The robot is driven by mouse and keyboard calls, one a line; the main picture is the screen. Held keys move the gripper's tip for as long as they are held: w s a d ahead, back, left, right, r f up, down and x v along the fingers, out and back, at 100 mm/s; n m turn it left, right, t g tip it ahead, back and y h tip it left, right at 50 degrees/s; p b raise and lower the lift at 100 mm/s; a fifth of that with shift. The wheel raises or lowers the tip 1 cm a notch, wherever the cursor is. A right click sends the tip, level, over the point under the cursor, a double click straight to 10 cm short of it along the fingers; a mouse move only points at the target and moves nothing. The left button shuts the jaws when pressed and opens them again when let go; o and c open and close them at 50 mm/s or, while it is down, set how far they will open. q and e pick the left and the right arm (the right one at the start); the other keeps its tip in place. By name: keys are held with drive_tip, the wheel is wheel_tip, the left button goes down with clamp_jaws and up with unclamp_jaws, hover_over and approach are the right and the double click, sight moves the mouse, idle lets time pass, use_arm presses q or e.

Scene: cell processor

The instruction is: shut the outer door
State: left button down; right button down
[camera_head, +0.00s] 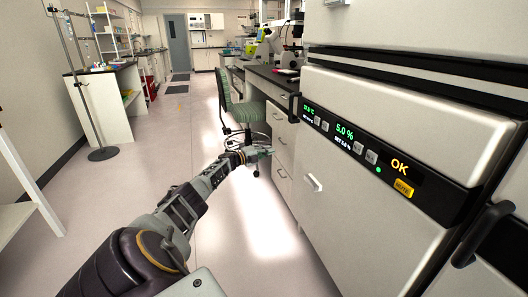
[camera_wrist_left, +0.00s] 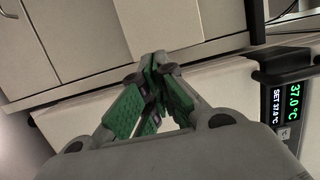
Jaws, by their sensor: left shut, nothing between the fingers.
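The incubator's white outer door (camera_head: 345,215) fills the right of the head view, its front with a dark display strip (camera_head: 350,148) facing the aisle. Whether it is fully shut or slightly ajar, I cannot tell. A dark handle (camera_head: 293,107) stands at the strip's far end and also shows in the left wrist view (camera_wrist_left: 256,22). My left gripper (camera_head: 262,153) is shut and empty, reaching past the door's far edge near the drawers. In the left wrist view its green-padded fingers (camera_wrist_left: 155,85) meet near that edge; contact is unclear. My right gripper is not in view.
A bench with white drawers (camera_head: 283,140) stands just beyond the incubator, with a green chair (camera_head: 240,108) in front of it. Another dark handle (camera_head: 485,232) is at the lower right. The pale floor (camera_head: 165,140) is open along the aisle, with a pole stand (camera_head: 102,153) at left.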

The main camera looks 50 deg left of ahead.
use_arm(q)
drive_tip(key=shift+s+a+b, duration=0.2)
drive_tip(key=shift+s+a, duration=0.05)
drive_tip(key=shift+a, duration=0.3)
drive_tip(key=shift+s+a+b, duration=0.2)
drive_tip(key=shift+a, duration=0.3)
